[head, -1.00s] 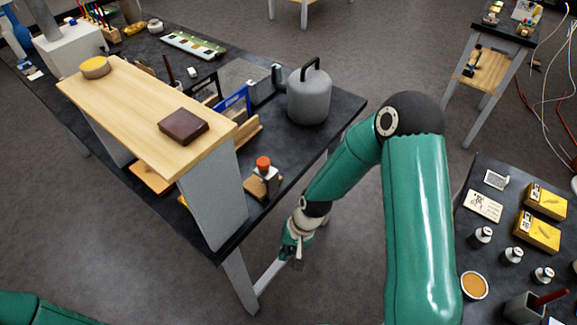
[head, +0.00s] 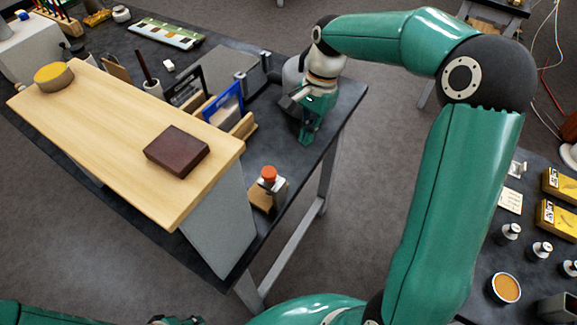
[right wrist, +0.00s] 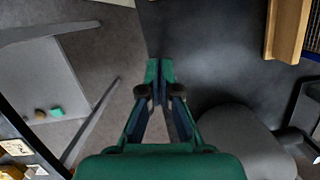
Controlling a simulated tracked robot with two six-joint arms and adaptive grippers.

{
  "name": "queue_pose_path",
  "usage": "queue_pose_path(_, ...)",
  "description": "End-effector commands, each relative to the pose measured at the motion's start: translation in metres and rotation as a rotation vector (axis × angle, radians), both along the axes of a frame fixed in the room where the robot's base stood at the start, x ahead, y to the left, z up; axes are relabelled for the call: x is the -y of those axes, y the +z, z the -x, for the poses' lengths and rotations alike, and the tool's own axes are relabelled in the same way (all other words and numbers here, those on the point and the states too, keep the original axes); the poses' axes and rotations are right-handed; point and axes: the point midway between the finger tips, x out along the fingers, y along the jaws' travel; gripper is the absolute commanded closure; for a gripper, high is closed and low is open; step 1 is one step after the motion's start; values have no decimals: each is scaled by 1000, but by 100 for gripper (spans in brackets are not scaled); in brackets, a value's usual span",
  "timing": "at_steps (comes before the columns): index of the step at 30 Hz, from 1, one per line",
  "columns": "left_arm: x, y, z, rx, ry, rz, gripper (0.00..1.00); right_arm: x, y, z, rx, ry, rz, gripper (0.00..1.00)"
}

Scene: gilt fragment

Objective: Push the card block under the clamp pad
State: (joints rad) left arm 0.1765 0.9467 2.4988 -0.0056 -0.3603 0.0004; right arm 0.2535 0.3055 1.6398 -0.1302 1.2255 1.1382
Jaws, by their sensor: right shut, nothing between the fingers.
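A small clamp with an orange-red top (head: 269,174) stands on a light wooden base (head: 260,196) near the bench's front right corner. Its pad is too small to make out. A dark brown block (head: 176,151) lies flat on the raised wooden shelf; I cannot tell whether it is the card block. My right gripper (head: 307,136) is shut and empty, pointing down by the bench's right edge, behind and right of the clamp and apart from it. Its closed fingertips (right wrist: 158,72) show in the right wrist view. Only a sliver of what may be my left gripper shows at the bottom edge.
The shelf (head: 100,120) stands left of the clamp, with a yellow-topped round tin (head: 53,75) on it. A blue-framed piece (head: 224,103) sits in a wooden rack behind. A grey handled weight (head: 292,70) is partly hidden by my right gripper. Dark bench top (head: 290,155) is bare around the clamp.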

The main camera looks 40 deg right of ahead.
Motion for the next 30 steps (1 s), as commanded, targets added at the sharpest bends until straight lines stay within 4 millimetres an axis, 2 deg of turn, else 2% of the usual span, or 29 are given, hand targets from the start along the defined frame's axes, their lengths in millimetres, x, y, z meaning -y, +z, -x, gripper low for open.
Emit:
queue_pose_path(5,0,1,0,-1,0,0,60,2,-22,9,-4,-20,-1,100)
queue_pose_path(16,0,6,0,0,0,0,60,-12,-94,16,-5,-28,-2,100)
queue_pose_path(22,0,15,0,0,0,0,60,-41,-91,22,-3,-25,-1,100)
queue_pose_path(30,0,17,0,0,0,0,60,-51,-93,24,-1,-30,-1,100)
